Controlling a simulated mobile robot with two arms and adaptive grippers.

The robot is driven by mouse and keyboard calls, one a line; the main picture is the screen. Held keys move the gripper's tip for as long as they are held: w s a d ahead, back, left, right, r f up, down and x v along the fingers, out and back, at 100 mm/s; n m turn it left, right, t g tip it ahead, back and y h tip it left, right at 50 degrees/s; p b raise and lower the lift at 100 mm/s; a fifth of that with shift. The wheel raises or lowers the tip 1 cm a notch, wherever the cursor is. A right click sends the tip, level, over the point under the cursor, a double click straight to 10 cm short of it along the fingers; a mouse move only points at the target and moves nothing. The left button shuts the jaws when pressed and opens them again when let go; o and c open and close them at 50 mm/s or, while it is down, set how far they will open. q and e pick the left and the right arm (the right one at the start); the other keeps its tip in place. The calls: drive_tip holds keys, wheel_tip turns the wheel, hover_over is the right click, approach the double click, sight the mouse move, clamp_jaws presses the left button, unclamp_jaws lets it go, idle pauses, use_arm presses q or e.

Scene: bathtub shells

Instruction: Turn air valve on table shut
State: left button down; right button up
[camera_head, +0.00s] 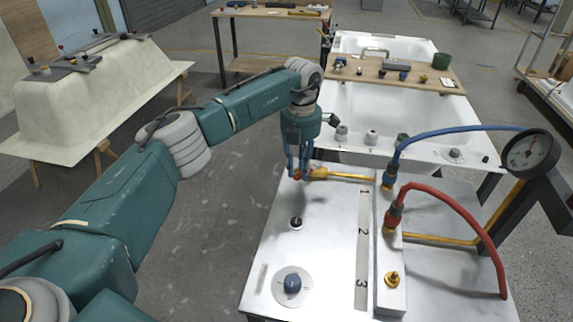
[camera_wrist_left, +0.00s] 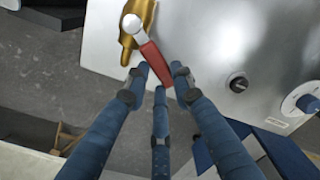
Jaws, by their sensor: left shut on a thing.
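The air valve (camera_head: 318,174) is a brass fitting on a yellow pipe, at the far left part of the white metal table (camera_head: 270,262). In the left wrist view its brass body (camera_wrist_left: 149,14) is at the top edge, with a silver pivot and a red lever handle (camera_wrist_left: 150,57). The lever slants away from the line of the body. My left gripper (camera_head: 297,172) has come down at the valve's left end. Its blue fingers (camera_wrist_left: 160,80) are closed around the lever's free end, which they partly hide. My right gripper is in neither view.
The table also carries a black knob (camera_head: 296,222), a blue knob on a round plate (camera_head: 292,283), and a white manifold (camera_head: 390,262) with blue (camera_head: 440,134) and red (camera_head: 460,208) hoses. A gauge (camera_head: 530,153) stands at right. Bathtub shells (camera_head: 100,95) stand behind.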

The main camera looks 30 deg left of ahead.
use_arm(q)
drive_tip(key=shift+s+d+r+n, duration=0.15)
drive_tip(key=shift+d+n, duration=0.35)
drive_tip(key=shift+n, duration=0.5)
drive_tip(key=shift+s+d+n+p, duration=0.1)
drive_tip(key=shift+d+n+p, duration=0.2)
drive_tip(key=shift+n, duration=0.2)
drive_tip(key=shift+d+n, duration=0.25)
drive_tip(key=shift+n, duration=0.15)
drive_tip(key=shift+s+d+n, duration=0.1)
drive_tip(key=shift+d+n, duration=0.35)
drive_tip(key=shift+n, duration=0.25)
drive_tip(key=shift+d+n, duration=0.4)
drive_tip(key=shift+n, duration=0.4)
drive_tip(key=shift+d+n, duration=0.2)
drive_tip(key=shift+n, duration=0.1)
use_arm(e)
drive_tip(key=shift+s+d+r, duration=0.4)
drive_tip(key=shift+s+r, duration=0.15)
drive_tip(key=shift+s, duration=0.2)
